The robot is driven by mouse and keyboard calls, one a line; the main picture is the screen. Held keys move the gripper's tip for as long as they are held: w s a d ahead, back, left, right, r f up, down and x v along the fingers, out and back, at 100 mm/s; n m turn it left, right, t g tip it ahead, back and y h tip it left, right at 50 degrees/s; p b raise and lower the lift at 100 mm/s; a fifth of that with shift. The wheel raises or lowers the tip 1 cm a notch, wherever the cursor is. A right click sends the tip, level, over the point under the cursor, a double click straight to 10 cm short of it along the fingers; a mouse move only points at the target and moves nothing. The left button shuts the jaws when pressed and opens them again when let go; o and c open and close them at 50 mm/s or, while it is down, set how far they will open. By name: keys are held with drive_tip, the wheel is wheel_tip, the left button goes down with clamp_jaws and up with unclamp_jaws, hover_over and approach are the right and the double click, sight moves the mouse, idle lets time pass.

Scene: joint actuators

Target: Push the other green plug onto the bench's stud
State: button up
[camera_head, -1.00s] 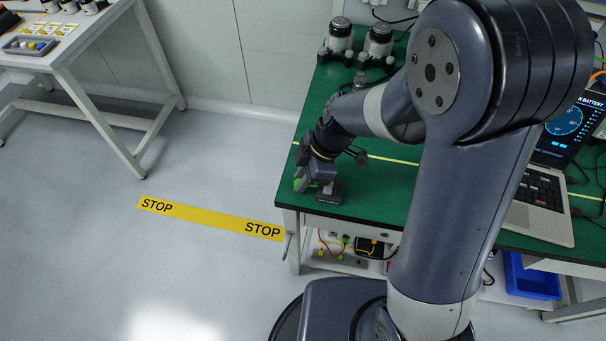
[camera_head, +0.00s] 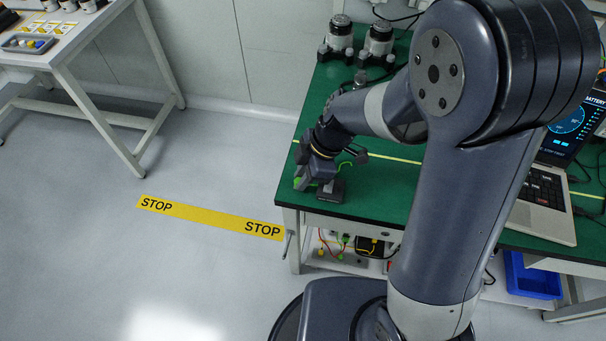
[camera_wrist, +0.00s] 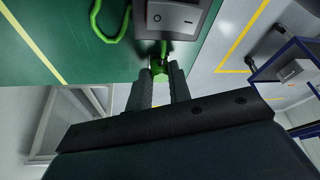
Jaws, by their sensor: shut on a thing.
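In the wrist view my gripper (camera_wrist: 159,72) is shut on a green plug (camera_wrist: 157,67), seen between the fingertips. The plug is close in front of a grey box with a switch (camera_wrist: 178,17) at the top of the picture. A short green piece (camera_wrist: 165,48) shows between the plug and the box; I cannot tell whether it is cable or part of the plug. A green cable (camera_wrist: 112,32) loops left of the box. In the head view my gripper (camera_head: 308,184) is low over the near left corner of the green bench (camera_head: 390,185), beside the dark box (camera_head: 331,191). I cannot make out the stud.
A laptop (camera_head: 540,200) stands on the bench's right side. Two silver-topped actuators (camera_head: 340,35) stand at the back. Wiring and small parts lie on the shelf below. A blue bin (camera_head: 530,278) is under the bench at right. The floor left of the bench is clear.

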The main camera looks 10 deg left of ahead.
drive_tip(key=shift+f, duration=0.15)
drive_tip(key=o, duration=0.9)
drive_tip(key=shift+o, duration=0.2)
drive_tip(key=v, duration=1.1)
drive_tip(key=shift+a+f, duration=0.15)
drive_tip(key=x, duration=1)
drive_tip(key=shift+f, duration=0.2)
drive_tip(key=shift+a, duration=0.1)
drive_tip(key=shift+f, duration=0.1)
